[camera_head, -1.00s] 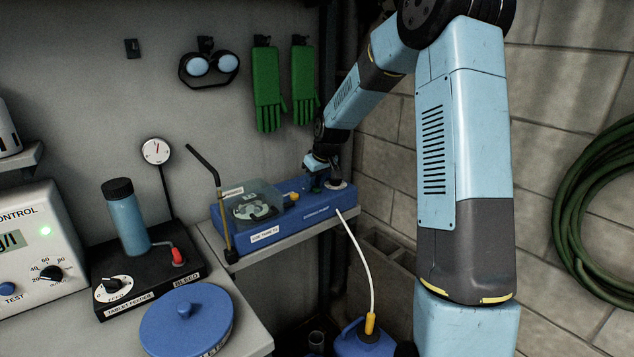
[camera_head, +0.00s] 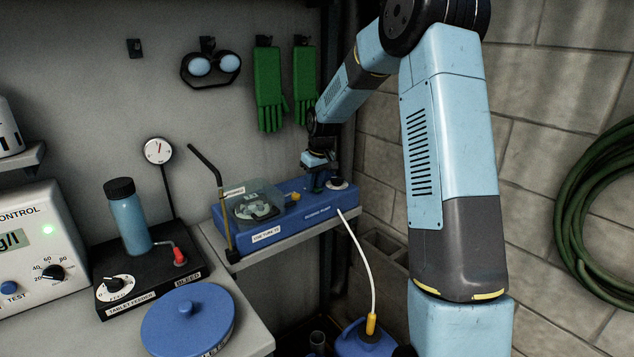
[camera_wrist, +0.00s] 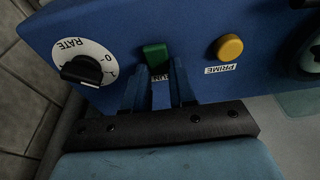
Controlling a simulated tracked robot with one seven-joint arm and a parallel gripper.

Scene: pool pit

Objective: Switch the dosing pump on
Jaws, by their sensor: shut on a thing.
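The dosing pump (camera_head: 275,215) is a blue box on a shelf in the corner. In the wrist view its blue top face (camera_wrist: 205,25) carries a green switch (camera_wrist: 155,55), a yellow PRIME button (camera_wrist: 229,47) and a black RATE knob (camera_wrist: 82,70) on a white dial. My gripper (camera_wrist: 157,78) is over the pump, its two blue fingers shut on the green switch. The label below the switch is partly hidden by the fingers. In the head view my gripper (camera_head: 317,180) hides most of the switch.
A white hose (camera_head: 362,255) runs from the pump to a blue container (camera_head: 360,340) below. A bent dark rod (camera_head: 215,180) stands at the pump's left end. Green gloves (camera_head: 268,90) hang behind. A block wall (camera_head: 560,150) is close on the right.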

